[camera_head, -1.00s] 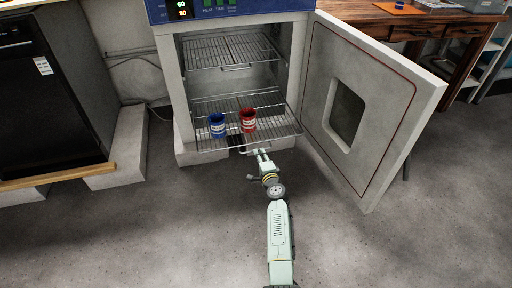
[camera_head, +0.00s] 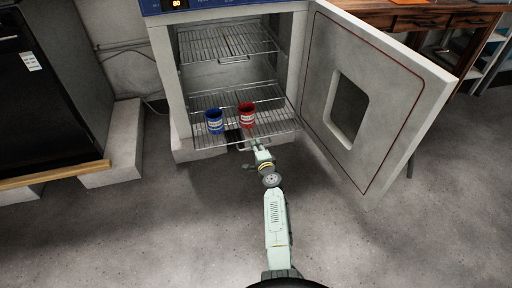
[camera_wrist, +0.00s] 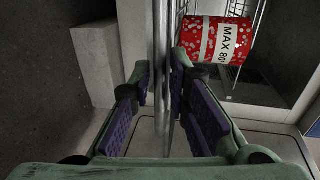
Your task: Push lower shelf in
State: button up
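The lower shelf (camera_head: 208,142) is a wire rack pulled part way out of the open oven. A blue cup (camera_head: 214,121) and a red cup (camera_head: 246,115) stand upright on it. My gripper (camera_head: 258,146) is at the shelf's front edge, just below the red cup in the head view. In the wrist view my gripper (camera_wrist: 161,78) has its purple-padded fingers on either side of the shelf's front bars (camera_wrist: 160,45). The pads stand apart, with a gap visible on the left. The red cup (camera_wrist: 217,40) lies just beyond the right finger. Fingertip contact is hard to see.
The oven door (camera_head: 372,100) stands wide open to the right of my arm. An upper wire shelf (camera_head: 225,42) sits inside the oven. A black cabinet (camera_head: 45,105) stands on the left. The floor in front is clear.

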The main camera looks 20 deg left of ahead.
grip_shut()
jog(key=shift+w, duration=0.1)
dwell(0.5)
